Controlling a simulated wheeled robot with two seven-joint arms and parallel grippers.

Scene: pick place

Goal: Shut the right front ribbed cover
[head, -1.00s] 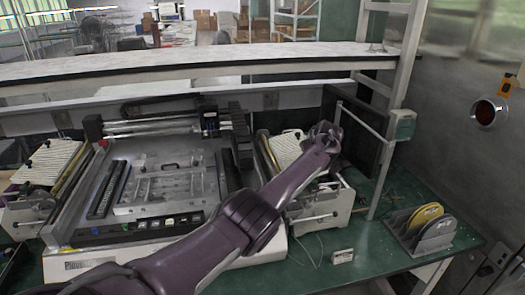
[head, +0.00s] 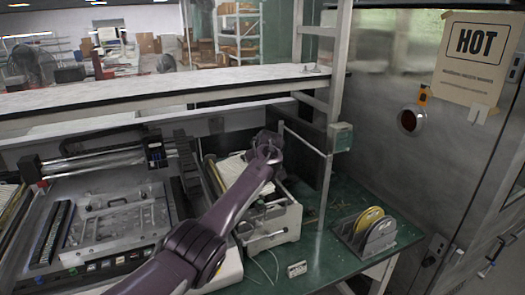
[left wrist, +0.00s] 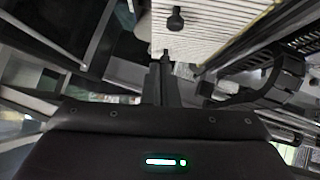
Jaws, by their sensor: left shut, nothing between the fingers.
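The ribbed cover (head: 232,168) is a pale, finely ridged panel on the right-hand feeder unit (head: 272,222); my arm partly hides it in the head view. In the left wrist view the ribbed cover (left wrist: 215,28) fills the top middle, with a black knob (left wrist: 175,19) on it. My left gripper (head: 268,148) is over the right part of the feeder, beside the cover. In the left wrist view its shut fingers (left wrist: 164,58) point at the cover's near edge, with nothing between them. I cannot tell whether they touch it, nor how far the cover stands open. My right gripper is out of view.
The machine bed (head: 115,225) lies left of the feeder. A long shelf (head: 150,92) runs above the bench, and a metal post (head: 330,165) stands right of the feeder. A rack with discs (head: 368,232) sits on the green bench (head: 320,262). A metal cabinet (head: 425,130) closes the right side.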

